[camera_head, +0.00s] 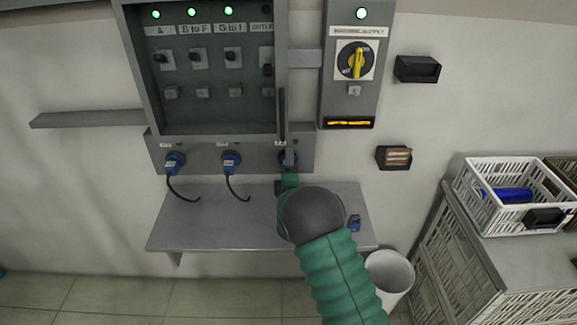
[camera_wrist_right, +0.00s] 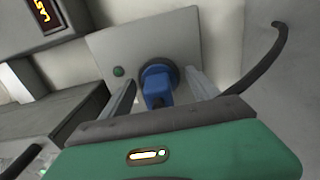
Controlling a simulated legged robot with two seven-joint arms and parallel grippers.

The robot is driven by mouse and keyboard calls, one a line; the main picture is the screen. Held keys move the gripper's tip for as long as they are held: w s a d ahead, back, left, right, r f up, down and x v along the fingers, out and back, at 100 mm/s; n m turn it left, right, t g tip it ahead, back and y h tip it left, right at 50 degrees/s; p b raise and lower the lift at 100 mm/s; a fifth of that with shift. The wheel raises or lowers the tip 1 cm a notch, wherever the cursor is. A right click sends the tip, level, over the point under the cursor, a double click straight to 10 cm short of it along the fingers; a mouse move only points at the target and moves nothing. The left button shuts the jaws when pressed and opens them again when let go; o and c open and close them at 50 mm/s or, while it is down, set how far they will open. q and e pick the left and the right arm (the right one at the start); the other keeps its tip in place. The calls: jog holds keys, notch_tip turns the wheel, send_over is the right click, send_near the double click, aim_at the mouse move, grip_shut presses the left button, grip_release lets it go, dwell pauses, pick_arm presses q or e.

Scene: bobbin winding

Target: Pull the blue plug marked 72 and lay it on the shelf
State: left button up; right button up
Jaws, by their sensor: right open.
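A blue plug (camera_wrist_right: 157,84) sits in the right-hand socket of the grey socket strip. In the head view that socket is mostly hidden by my right gripper (camera_head: 289,160). In the right wrist view my right gripper (camera_wrist_right: 162,78) is open, with one finger on each side of the plug and a visible gap. Two more blue plugs with black cables, one at the left (camera_head: 174,162) and one in the middle (camera_head: 230,161), sit in the strip. No number 72 is readable. The grey shelf (camera_head: 205,225) is below the strip. My left gripper is not in view.
A small blue object (camera_head: 355,223) lies at the shelf's right end. The shelf's left part is clear apart from hanging cables. A white bin (camera_head: 390,275) stands below right. A white crate (camera_head: 480,205) holds a blue item. An open panel door edge (camera_head: 281,115) is above my gripper.

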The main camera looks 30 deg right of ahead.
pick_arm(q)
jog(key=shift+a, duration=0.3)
pick_arm(e)
jog(key=shift+a+r, duration=0.1)
jog(key=shift+a, duration=0.35)
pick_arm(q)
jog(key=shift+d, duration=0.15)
pick_arm(e)
jog(key=shift+d, duration=0.2)
jog(key=shift+c, duration=0.3)
jog(key=shift+d, duration=0.1)
jog(key=c, duration=0.5)
grip_shut()
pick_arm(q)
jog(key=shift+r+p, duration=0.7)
pick_arm(e)
jog(key=v, duration=0.6)
